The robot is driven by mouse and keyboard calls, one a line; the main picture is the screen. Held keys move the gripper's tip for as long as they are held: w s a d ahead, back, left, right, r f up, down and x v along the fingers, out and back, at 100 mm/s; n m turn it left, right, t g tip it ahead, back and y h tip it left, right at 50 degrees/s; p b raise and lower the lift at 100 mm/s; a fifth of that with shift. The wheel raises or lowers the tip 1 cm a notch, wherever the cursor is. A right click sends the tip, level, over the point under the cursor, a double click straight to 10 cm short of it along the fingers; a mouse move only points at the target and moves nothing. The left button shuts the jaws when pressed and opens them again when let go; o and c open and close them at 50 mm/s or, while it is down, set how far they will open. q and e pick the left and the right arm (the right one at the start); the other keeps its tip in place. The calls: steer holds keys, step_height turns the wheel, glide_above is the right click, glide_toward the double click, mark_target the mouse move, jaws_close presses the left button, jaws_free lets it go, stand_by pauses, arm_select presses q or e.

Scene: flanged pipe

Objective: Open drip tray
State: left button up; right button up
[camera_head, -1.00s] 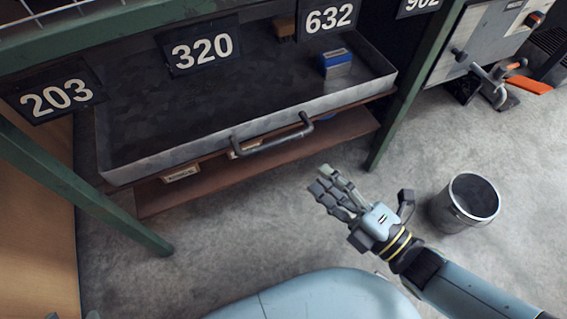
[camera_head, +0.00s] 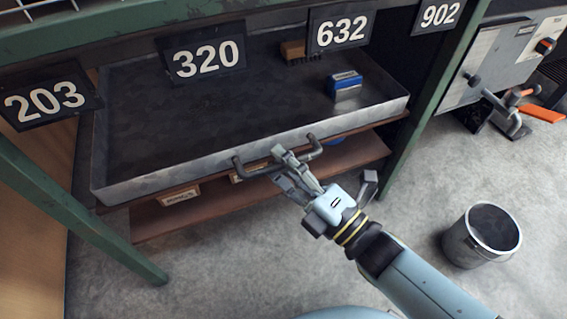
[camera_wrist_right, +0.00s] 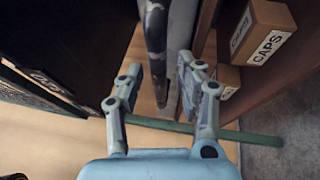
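The drip tray (camera_head: 160,181) is a wide, shallow metal tray with a dark floor, on the shelf under the number plates. A dark bar handle (camera_head: 249,174) runs along its front wall. My right gripper (camera_head: 280,168) is at the middle of this handle, one finger above the bar and the other below. In the right wrist view the gripper (camera_wrist_right: 160,88) has its fingers apart, with the dark handle (camera_wrist_right: 156,40) seen between them. I cannot tell whether a finger touches the bar. My left gripper is in neither view.
In the tray lie a blue block (camera_head: 345,82) and a brown brush (camera_head: 298,50). A lower brown shelf (camera_head: 215,212) holds small labelled boxes, one marked CAPS (camera_wrist_right: 262,35). A green post (camera_head: 425,100) stands right of the tray. A metal bucket (camera_head: 482,236) stands on the floor.

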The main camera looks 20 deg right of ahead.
jaws_close()
stand_by(0.4)
steer(key=shift+s, duration=0.1)
